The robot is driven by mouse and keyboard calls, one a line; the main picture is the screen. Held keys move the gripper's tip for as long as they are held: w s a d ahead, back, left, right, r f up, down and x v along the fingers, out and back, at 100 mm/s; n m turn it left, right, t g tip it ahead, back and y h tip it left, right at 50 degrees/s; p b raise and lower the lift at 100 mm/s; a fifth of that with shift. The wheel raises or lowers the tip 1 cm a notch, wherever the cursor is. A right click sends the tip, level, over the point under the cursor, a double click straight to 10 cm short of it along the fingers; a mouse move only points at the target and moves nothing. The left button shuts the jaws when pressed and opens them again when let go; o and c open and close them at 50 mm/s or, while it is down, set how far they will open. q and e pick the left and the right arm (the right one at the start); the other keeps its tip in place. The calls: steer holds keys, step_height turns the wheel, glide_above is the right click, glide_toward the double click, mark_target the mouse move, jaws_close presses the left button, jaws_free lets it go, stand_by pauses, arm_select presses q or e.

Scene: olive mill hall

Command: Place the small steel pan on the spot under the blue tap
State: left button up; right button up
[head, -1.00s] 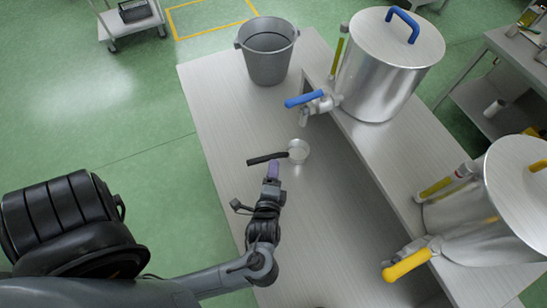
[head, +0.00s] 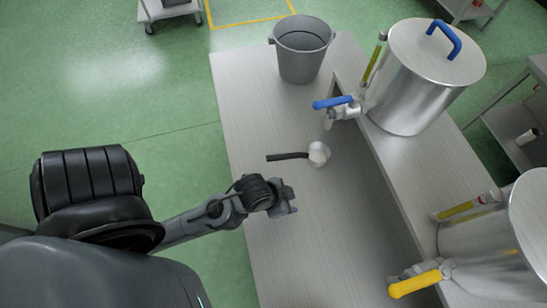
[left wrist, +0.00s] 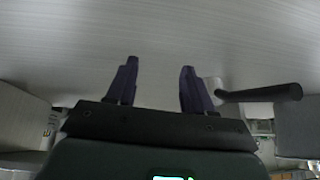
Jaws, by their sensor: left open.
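The small steel pan (head: 319,154) stands on the pale bench, its black handle pointing left in the head view. The blue tap (head: 333,103) is on the large steel drum, and its spout is just above the pan in the picture. I cannot tell whether the pan is exactly beneath the spout; no marked spot shows. My left gripper (head: 288,209) is open and empty, nearer than the pan and apart from it. In the left wrist view, its two fingers (left wrist: 158,75) are spread, and the black handle (left wrist: 262,95) shows right of them. My right gripper is not in view.
The steel drum (head: 405,90) stands on a raised shelf (head: 385,165) along the bench's right side. A second drum with a yellow tap (head: 415,284) is nearer. A grey bucket (head: 301,60) stands at the far end. The bench left of the pan is clear.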

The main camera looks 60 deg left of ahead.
arm_select(q)
steer(key=shift+s+a+r+n+g+y, duration=0.1)
steer(key=shift+s+a+n+g, duration=0.1)
steer(key=shift+s+a+g, duration=0.3)
steer(key=shift+s+a+r+n+g+y, duration=0.1)
steer(key=shift+s+n+g, duration=0.1)
steer(key=shift+s, duration=0.55)
steer(key=shift+s+a+r+n+g+y, duration=0.1)
steer(key=shift+s+a+n+g, duration=0.15)
steer(key=shift+s, duration=0.35)
